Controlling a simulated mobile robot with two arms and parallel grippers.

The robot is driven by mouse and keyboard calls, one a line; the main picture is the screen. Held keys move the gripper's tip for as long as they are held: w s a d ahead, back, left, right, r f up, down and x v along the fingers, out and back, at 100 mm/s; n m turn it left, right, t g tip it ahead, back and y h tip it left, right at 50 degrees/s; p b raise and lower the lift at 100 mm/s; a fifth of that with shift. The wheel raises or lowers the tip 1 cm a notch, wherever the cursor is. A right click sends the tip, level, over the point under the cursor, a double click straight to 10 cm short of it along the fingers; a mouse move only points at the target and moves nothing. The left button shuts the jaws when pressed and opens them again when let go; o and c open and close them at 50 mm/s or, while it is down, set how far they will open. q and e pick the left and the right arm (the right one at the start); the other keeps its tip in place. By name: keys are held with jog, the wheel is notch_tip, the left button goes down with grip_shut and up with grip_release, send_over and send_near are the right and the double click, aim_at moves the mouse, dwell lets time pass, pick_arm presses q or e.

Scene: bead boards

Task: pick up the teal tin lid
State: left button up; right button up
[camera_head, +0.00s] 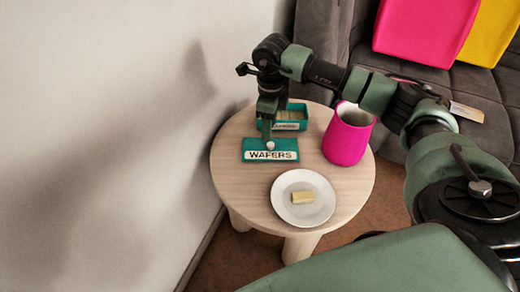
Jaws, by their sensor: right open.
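The teal tin lid (284,145) lies on the round wooden table, with a white "WAFERS" label on its front and a small pale knob on top. The open teal tin (301,125) stands just behind it, with pale wafers inside. My right gripper (267,136) points down over the lid at the knob and is open. I cannot tell whether its fingers touch the knob; the arm hides part of the tin. My left gripper is not in view.
A pink jug (346,136) stands right of the tin on the table (236,190). A white plate (286,210) with a wafer (303,197) lies in front. A white wall (110,140) is close on the left. A grey sofa (480,92) with cushions is behind.

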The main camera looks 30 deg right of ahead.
aim_at(270, 144)
jog(key=shift+f, duration=0.95)
jog(key=f, duration=0.2)
jog(key=f+b, duration=0.1)
jog(key=f, duration=0.1)
jog(key=shift+s+d+f, duration=0.1)
jog(key=shift+s+f, duration=0.1)
jog(key=shift+f, duration=0.2)
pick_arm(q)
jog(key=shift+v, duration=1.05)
pick_arm(e)
jog(key=shift+r, duration=0.1)
grip_shut()
